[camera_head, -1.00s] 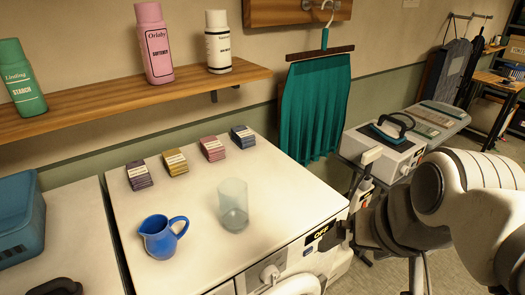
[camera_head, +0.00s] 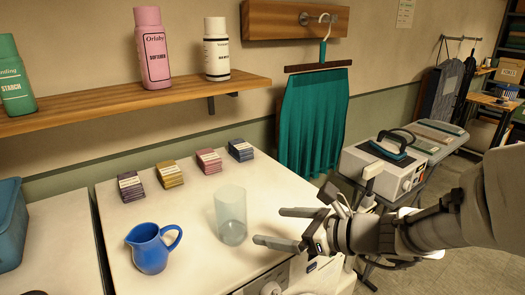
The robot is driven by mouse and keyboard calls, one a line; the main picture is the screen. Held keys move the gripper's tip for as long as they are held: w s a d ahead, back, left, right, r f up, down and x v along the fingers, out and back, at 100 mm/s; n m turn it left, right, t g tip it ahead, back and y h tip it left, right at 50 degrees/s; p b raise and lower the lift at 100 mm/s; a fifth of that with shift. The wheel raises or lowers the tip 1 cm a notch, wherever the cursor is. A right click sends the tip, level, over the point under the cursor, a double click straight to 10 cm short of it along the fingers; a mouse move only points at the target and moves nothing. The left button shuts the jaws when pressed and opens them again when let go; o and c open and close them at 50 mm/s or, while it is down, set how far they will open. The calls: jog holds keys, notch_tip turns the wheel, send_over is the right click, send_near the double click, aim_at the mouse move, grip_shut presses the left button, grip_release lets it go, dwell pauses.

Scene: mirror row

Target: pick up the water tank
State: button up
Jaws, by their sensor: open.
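The water tank appears to be the clear, grey-tinted upright container (camera_head: 230,212) on the white machine top. It has a darker band at its bottom. My gripper (camera_head: 270,226) is open and empty, just to the right of the container. Its two fingers point left toward it, one farther back and one nearer the front. A gap shows between the fingertips and the container, and nothing is between the fingers.
A blue jug (camera_head: 151,249) stands left of the container. Several stacks of cards, including a yellow one (camera_head: 169,174), line the back. A wooden shelf (camera_head: 130,109) with bottles overhangs behind. A steam iron station (camera_head: 386,165) stands at right.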

aim_at(243, 220)
jog(key=shift+m, duration=0.4)
jog(key=x, duration=0.8)
jog(key=b+x, duration=0.1)
jog(key=x, duration=0.3)
jog(key=shift+w+d, duration=0.35)
jog(key=shift+x, duration=2.9)
jog(key=shift+a+r, duration=0.1)
jog(key=c, duration=1.5)
jog(key=shift+r, duration=0.1)
